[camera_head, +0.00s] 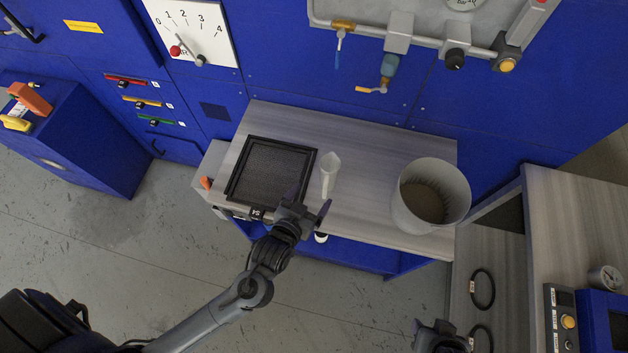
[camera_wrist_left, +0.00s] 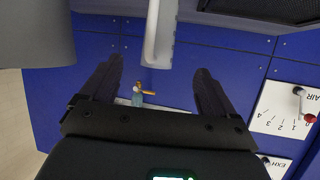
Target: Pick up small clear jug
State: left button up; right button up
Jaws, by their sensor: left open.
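The small clear jug (camera_head: 329,172) is a narrow, pale, translucent vessel on the grey wood-look bench, between the black tray and the large bucket. My left gripper (camera_head: 314,188) is open at the jug's near side, its fingers apart. In the left wrist view the jug (camera_wrist_left: 158,35) shows at the top centre, ahead of and between the open fingers (camera_wrist_left: 159,75). Nothing is held between them. Whether a finger touches the jug cannot be told. My right gripper (camera_head: 440,338) shows only partly at the bottom edge, its fingers unclear.
A black framed tray (camera_head: 236,180) lies left of the jug. A large pale bucket (camera_head: 408,212) with brown contents stands to the right. The bench top (camera_head: 365,165) is clear between jug and bucket. A blue panel wall (camera_head: 300,70) with valves rises behind.

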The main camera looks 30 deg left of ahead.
aim_at(326, 177)
pick_arm(q)
jog(key=shift+x, duration=5.6)
jog(key=shift+s+f, duration=0.1)
jog(key=c, duration=1.1)
